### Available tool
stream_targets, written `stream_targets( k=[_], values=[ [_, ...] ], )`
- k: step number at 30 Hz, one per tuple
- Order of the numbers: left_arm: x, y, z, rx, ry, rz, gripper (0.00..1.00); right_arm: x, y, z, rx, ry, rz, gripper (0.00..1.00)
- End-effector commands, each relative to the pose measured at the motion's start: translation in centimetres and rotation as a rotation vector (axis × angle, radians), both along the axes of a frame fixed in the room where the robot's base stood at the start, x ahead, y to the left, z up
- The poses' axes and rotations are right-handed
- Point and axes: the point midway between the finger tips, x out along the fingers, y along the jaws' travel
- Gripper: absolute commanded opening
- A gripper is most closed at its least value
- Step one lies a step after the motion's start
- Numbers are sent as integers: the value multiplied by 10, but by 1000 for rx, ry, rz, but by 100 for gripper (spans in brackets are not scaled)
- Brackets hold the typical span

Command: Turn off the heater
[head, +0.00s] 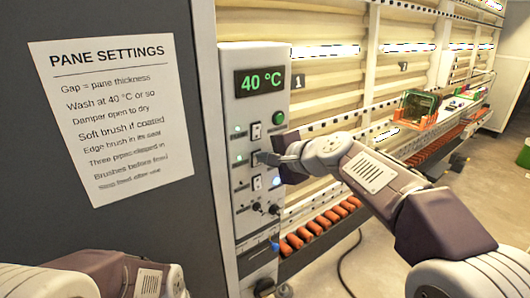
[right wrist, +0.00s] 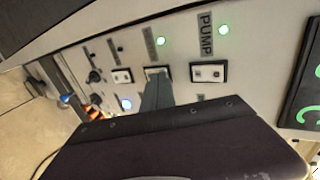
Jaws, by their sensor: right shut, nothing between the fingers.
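The grey control panel (head: 246,84) stands upright in the head view, with a display (head: 260,80) reading 40 °C. Three rocker switches sit in a column below it. The top switch (head: 256,131) is labelled PUMP in the right wrist view (right wrist: 208,72). The middle switch (right wrist: 157,71) has a lit green lamp (right wrist: 160,41); its label is too small to read. The bottom switch (right wrist: 122,76) has a dark lamp. My right gripper (head: 262,158) is shut and empty, its fingertips at the middle switch, partly covering it; contact is unclear. My left gripper is out of view.
A green round button (head: 278,118) and dark knobs (head: 257,207) are on the panel. A paper sign (head: 112,120) hangs on the dark wall at left. Orange rollers (head: 318,226) and a conveyor frame extend right. A black cable (head: 345,265) lies on the floor.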

Motion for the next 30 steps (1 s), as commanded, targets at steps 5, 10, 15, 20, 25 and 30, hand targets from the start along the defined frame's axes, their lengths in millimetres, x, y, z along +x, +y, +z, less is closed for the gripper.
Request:
stream_targets(
  k=[5,10,15,20,25,30],
  values=[
    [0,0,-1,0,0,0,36,0,0,0,0,0,0,0],
    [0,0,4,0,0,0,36,4,4,3,0,0,2,0],
    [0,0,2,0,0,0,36,5,4,2,0,-1,1,0],
    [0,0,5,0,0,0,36,5,4,5,0,-1,1,0],
    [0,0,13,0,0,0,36,5,4,14,0,-1,0,0],
    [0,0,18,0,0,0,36,5,4,19,0,0,0,0]
  ],
)
